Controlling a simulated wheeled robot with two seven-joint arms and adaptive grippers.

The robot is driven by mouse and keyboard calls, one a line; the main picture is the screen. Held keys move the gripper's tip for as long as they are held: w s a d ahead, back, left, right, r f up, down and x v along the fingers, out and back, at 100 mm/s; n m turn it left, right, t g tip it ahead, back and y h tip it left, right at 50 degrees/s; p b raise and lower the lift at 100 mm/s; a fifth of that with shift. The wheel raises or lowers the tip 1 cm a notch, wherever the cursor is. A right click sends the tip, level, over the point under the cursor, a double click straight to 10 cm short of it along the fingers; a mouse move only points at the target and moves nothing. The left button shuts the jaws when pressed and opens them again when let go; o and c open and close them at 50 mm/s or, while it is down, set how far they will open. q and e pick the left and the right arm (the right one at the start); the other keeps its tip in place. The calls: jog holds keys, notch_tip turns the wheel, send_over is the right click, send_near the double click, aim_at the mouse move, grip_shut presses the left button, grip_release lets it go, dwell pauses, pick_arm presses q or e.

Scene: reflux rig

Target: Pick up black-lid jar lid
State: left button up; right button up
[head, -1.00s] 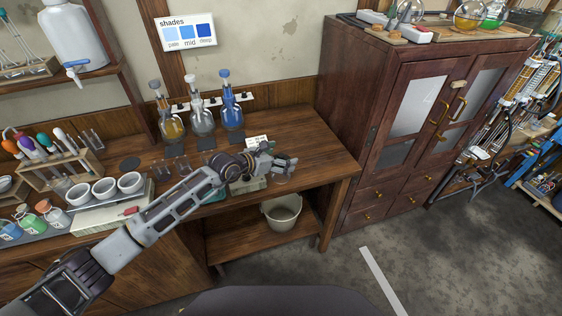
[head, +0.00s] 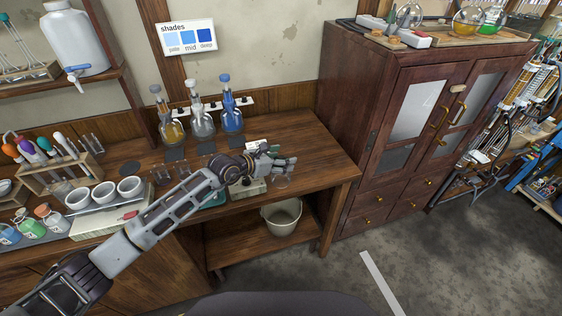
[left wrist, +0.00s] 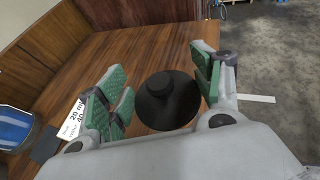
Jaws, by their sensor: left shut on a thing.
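The black lid (left wrist: 168,101) is a round dark disc with a raised knob. In the left wrist view it sits between the green-padded fingers of my left gripper (left wrist: 160,97), which is shut on it. In the head view my left gripper (head: 287,163) is low over the front right part of the wooden bench, and I cannot make out the lid there. A small clear glass shape (head: 282,181) shows just below the fingers; I cannot tell whether it is the jar. My right gripper is not in view.
Three stoppered flasks (head: 202,122) stand along the back of the bench (head: 312,150). White bowls (head: 104,194) and a tube rack (head: 65,178) are at left. A tall cabinet (head: 350,110) borders the bench on the right. A bucket (head: 283,217) stands on the lower shelf.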

aim_at(281, 157)
pick_arm(q)
notch_tip(281, 157, up, 7)
jog(key=shift+r+b, duration=0.1)
jog(key=shift+b, duration=0.25)
jog(key=shift+r, duration=0.85)
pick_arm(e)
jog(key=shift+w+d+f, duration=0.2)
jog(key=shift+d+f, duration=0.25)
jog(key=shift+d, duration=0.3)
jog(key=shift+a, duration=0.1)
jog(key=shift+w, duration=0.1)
